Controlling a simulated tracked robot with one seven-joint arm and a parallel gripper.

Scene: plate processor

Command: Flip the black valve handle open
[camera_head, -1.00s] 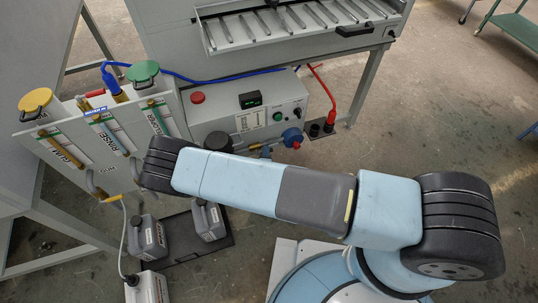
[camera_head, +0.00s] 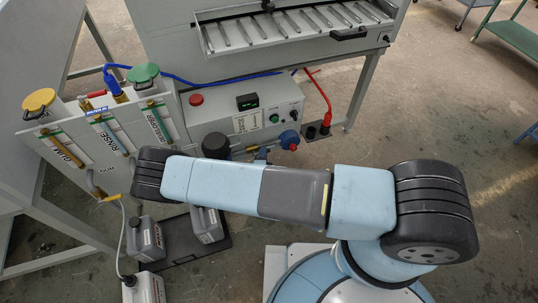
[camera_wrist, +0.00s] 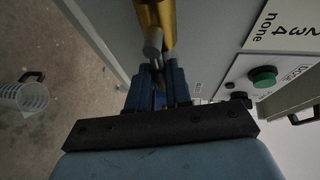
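In the wrist view my gripper (camera_wrist: 159,88) has its blue fingers pointing at a brass pipe (camera_wrist: 160,14) on the machine's grey side. A grey round-ended stub (camera_wrist: 152,42) lies in front of the brass, just beyond the fingertips. Something dark shows in the narrow gap between the fingers; I cannot tell whether they touch it. No black valve handle can be made out for certain. In the head view a blue round fitting (camera_head: 289,140) sits on the machine's front beside brass piping, and my arm hides most of my gripper.
A control box (camera_head: 244,109) with red and green buttons stands behind my arm. A rack panel with several labelled tubes (camera_head: 108,138) is at left.

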